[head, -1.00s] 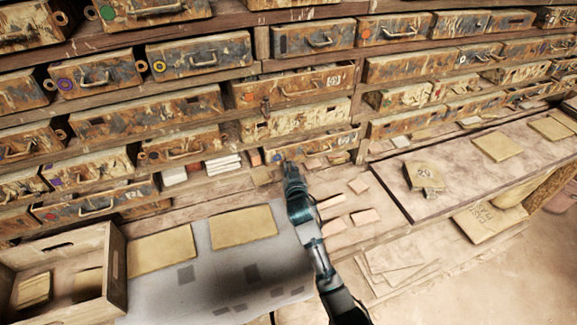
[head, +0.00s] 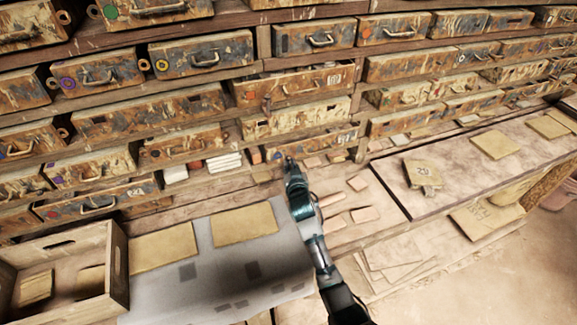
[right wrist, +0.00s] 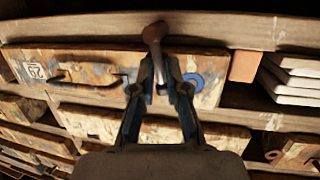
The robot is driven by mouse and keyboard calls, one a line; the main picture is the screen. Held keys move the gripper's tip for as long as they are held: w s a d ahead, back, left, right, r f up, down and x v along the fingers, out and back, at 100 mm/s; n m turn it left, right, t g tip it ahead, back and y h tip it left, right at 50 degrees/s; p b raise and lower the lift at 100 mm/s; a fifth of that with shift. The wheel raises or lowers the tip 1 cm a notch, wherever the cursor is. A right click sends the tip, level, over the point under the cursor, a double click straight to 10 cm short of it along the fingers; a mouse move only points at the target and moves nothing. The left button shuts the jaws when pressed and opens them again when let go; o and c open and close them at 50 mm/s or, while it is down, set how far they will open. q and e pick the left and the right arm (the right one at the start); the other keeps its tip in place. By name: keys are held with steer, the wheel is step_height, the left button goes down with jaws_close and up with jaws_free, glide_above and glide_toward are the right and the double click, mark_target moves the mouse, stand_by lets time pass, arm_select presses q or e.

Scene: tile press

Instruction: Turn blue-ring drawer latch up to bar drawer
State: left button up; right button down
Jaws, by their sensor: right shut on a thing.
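The blue-ring drawer (head: 325,143) is a worn orange-brown drawer in the lower middle of the rack, and it looks closed. Its blue ring (right wrist: 193,80) shows beside my fingers in the right wrist view. The drawer latch (right wrist: 155,35) is a rusty brown knob on a stem. It lies across the drawer front, its knob over the shelf board edge at the picture's top. My right gripper (right wrist: 160,82) is shut on the latch stem, and the fingers partly hide it. In the head view my right gripper (head: 290,165) covers the latch. My left gripper is out of view.
White tiles (head: 223,162) are stacked in the open bay left of the drawer. Pinkish pieces (head: 358,184) lie on the bench to the right. A wooden crate (head: 118,265) and a grey mat (head: 215,285) are in front. Other drawers crowd close above.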

steer(key=shift+w+d+r, duration=0.15)
steer(key=shift+d+r, duration=0.2)
steer(key=shift+r, duration=0.1)
steer(key=c, duration=1.3)
jaws_free()
steer(key=shift+o, duration=0.3)
steer(key=shift+d+f, duration=0.25)
steer(key=shift+f, duration=0.05)
steer(key=shift+a+f, duration=0.1)
steer(key=shift+a, duration=0.3)
steer(key=v, duration=1.2)
steer(key=shift+a+f, duration=0.1)
